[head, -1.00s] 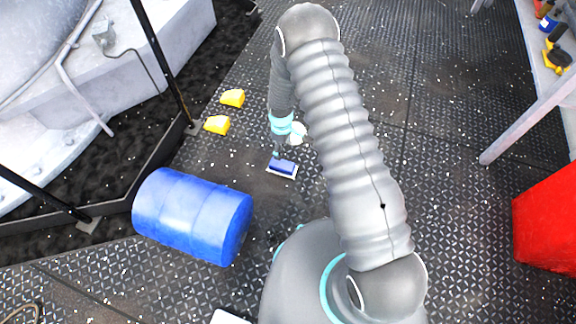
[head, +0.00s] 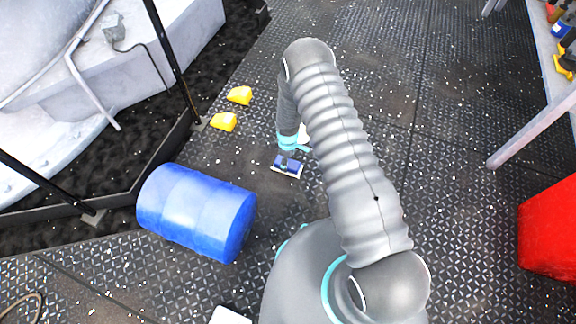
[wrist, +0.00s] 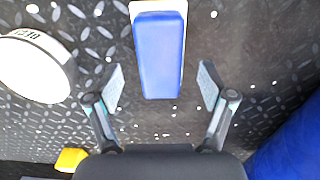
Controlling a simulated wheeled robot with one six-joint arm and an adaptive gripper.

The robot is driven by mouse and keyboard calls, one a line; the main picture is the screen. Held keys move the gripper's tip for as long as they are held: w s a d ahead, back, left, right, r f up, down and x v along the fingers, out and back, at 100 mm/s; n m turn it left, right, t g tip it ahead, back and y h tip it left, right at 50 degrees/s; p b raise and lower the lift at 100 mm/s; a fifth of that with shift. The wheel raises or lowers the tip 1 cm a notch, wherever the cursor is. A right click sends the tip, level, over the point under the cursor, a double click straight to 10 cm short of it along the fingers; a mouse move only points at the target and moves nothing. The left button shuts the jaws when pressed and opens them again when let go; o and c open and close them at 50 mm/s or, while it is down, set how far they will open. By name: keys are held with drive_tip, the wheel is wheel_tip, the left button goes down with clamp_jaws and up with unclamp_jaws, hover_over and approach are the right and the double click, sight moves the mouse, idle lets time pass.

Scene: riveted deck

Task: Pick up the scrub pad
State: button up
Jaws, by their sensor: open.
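The scrub pad is a blue block with a white base, lying on the dark deck in the head view (head: 291,168). In the wrist view the scrub pad (wrist: 158,50) is at the top centre, its long side running up the picture. My gripper (wrist: 163,82) is open, with one finger on each side of the pad's near end and a visible gap on both sides. In the head view my gripper (head: 287,158) is just over the pad and partly covers it. I cannot tell the height left between them.
A white round object (wrist: 36,66) lies left of the pad in the wrist view. A blue barrel (head: 195,212) lies at left in the head view. Two yellow blocks (head: 224,122) sit beyond it. A red box (head: 548,228) is at far right.

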drive_tip(key=shift+f, duration=1.8)
drive_tip(key=c, duration=1.4)
drive_tip(key=shift+o, duration=0.2)
drive_tip(key=shift+r, duration=0.15)
drive_tip(key=shift+r, duration=0.65)
wheel_tip(320, 180, up, 3)
drive_tip(key=shift+f, duration=0.1)
drive_tip(key=s+d+r, duration=0.3)
drive_tip(key=d+r, duration=0.3)
drive_tip(key=d, duration=0.5)
drive_tip(key=shift+d+r, duration=0.2)
drive_tip(key=shift+r, duration=0.15)
